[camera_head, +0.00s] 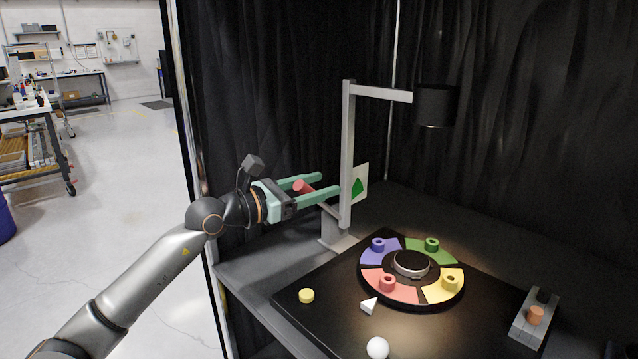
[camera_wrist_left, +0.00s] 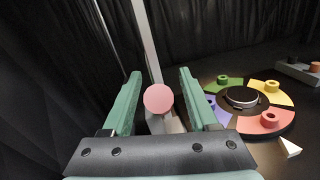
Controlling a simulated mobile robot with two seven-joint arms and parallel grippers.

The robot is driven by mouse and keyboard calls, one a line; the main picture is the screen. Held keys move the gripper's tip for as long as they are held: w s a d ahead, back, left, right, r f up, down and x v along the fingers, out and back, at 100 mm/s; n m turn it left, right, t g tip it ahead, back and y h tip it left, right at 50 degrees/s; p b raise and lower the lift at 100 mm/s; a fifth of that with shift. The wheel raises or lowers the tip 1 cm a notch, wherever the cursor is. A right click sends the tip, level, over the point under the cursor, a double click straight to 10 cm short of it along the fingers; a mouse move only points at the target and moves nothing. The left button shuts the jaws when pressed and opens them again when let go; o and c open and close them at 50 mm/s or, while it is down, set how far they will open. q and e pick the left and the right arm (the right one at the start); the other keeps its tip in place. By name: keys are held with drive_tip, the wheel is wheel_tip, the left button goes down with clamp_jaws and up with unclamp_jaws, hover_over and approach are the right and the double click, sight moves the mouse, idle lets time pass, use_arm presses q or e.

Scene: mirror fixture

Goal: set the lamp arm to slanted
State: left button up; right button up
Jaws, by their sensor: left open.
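The lamp has a grey post (camera_head: 347,150) standing upright, with a level top bar and a black shade (camera_head: 436,105) hanging over the round colored dial. A short rod with a pink-red round knob (camera_head: 302,187) sticks out from the lower post toward my left gripper. My left gripper (camera_head: 328,186) is open, its green fingers reaching to the post on both sides of the knob. In the left wrist view the knob (camera_wrist_left: 158,99) sits between the fingers, with visible gaps to each. The grey post (camera_wrist_left: 147,40) rises behind it. My right gripper is not in view.
The dial (camera_head: 399,301) has red, yellow, green and blue sectors, each with a ring-shaped peg. A card with a green shape (camera_head: 358,187) stands behind the post. A yellow disc (camera_head: 306,296), white wedge (camera_head: 369,305) and white ball (camera_head: 377,348) lie in front. Black curtains enclose the table.

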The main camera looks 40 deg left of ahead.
use_arm(q)
drive_tip(key=shift+w, duration=0.2)
drive_tip(key=shift+c, duration=0.2)
clamp_jaws()
idle(1.2)
